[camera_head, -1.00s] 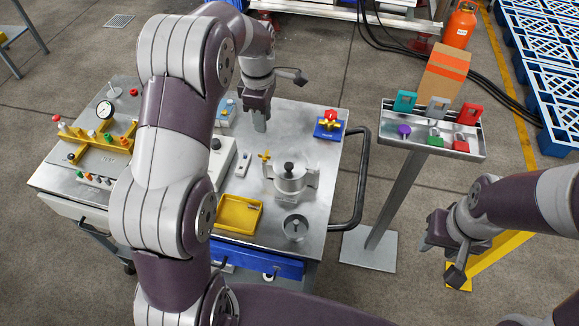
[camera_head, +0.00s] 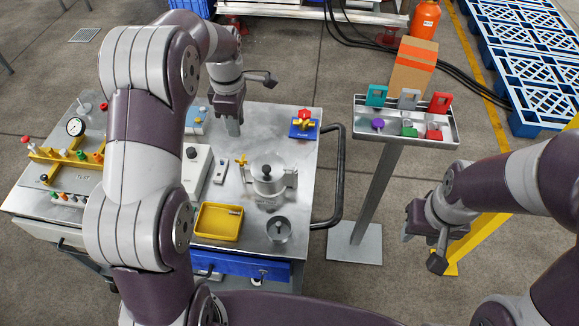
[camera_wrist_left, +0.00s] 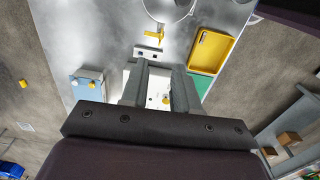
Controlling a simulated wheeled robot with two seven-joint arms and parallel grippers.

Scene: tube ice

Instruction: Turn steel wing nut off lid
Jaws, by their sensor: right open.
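A steel pot (camera_head: 268,192) with a lid and a dark knob (camera_head: 266,170) on top stands on the steel cart; its rim shows in the left wrist view (camera_wrist_left: 168,16). I cannot make out a steel wing nut on the lid. A yellow cross-shaped handle (camera_head: 241,160) is at the pot's left. My left gripper (camera_head: 232,130) points down above the cart's back part, behind and left of the pot. In the left wrist view its fingers (camera_wrist_left: 160,72) stand apart with nothing between them. My right gripper (camera_head: 424,242) is open and empty, right of the cart and away from the pot.
A small steel cup (camera_head: 278,229) and a yellow tray (camera_head: 218,222) are in front of the pot. A white box (camera_head: 197,166) is left, a blue block with a red-and-yellow valve (camera_head: 304,125) behind. A rack (camera_head: 440,135) with coloured pieces stands right of the cart.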

